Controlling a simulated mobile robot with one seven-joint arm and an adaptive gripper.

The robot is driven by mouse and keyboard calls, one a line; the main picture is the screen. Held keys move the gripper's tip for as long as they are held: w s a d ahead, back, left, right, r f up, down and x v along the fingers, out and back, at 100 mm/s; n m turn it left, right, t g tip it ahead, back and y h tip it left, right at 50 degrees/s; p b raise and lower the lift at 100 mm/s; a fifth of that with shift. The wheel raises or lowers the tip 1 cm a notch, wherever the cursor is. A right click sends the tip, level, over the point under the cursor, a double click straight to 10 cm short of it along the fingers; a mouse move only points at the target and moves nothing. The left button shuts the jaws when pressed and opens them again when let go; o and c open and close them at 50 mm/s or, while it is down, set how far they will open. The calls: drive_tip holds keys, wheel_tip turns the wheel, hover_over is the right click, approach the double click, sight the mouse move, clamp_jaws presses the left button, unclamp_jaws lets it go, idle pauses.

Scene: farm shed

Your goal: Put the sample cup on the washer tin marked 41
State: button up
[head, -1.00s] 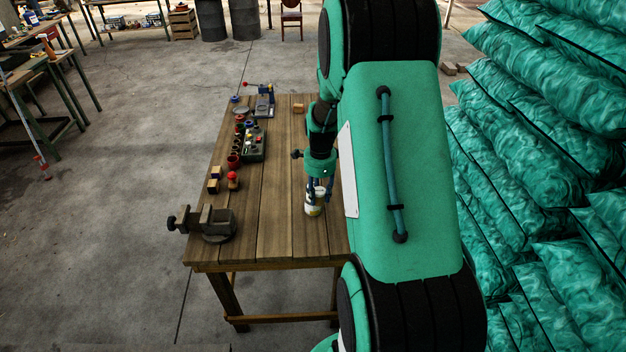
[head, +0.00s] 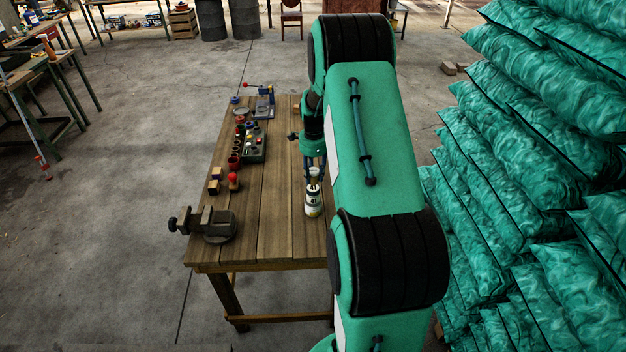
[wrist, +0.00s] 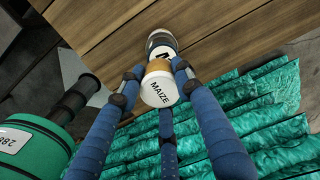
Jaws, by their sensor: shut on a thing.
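The sample cup is a small tan cup (wrist: 158,68) with a white lid reading MAIZE, held between the blue fingers of my gripper (wrist: 155,84) in the wrist view. In the head view the cup (head: 314,172) shows as a small light shape under my gripper (head: 315,163). The washer tin (head: 313,203), with a dark band and a pale label that seems to read 41, stands upright on the table. It lies just beyond the cup in the wrist view (wrist: 160,40). The cup appears right at or just above the tin's top; I cannot tell whether they touch.
Green sacks (head: 520,200) are piled to the right. The front middle of the table is clear.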

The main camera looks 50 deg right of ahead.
sight(313, 179)
idle(0.3)
drive_tip(key=shift+w+d+f, duration=0.1)
drive_tip(key=shift+w+d, duration=0.2)
drive_tip(key=shift+w, duration=0.05)
drive_tip(key=shift+f+p, duration=0.35)
drive_tip(key=shift+f, duration=1.35)
drive_tip(key=shift+f, duration=0.15)
drive_tip(key=o, duration=1.2)
wheel_tip(313, 179, up, 12)
drive_tip(key=shift+s+a+r+b, duration=0.1)
drive_tip(key=shift+s+r+b, duration=0.05)
drive_tip(key=shift+b, duration=0.3)
